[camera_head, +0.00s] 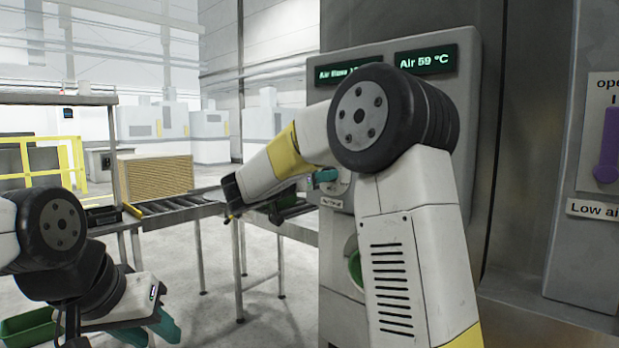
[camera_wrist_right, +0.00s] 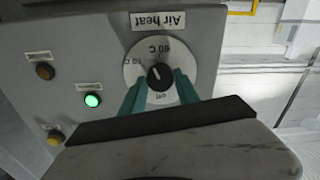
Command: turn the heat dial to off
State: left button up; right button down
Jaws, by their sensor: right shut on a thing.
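A pale pointer line on the knob slants toward the upper left, away from "off". My right gripper (camera_wrist_right: 160,92) has its teal fingers on either side of the knob, shut on it. In the head view the right gripper (camera_head: 325,176) is at the panel, and my arm hides most of the dial. My left gripper (camera_head: 152,328) hangs low at the left, away from the panel; its finger gap is unclear.
The grey control panel (camera_head: 468,95) has green displays; one reads Air 59 °C (camera_head: 427,60). A roller conveyor (camera_head: 180,208) runs behind. A purple lever (camera_head: 608,150) is at far right.

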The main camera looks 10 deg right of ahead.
jog(key=shift+f+n, duration=0.1)
jog(key=shift+n, duration=15.7)
jog(key=c, duration=0.9)
grip_release()
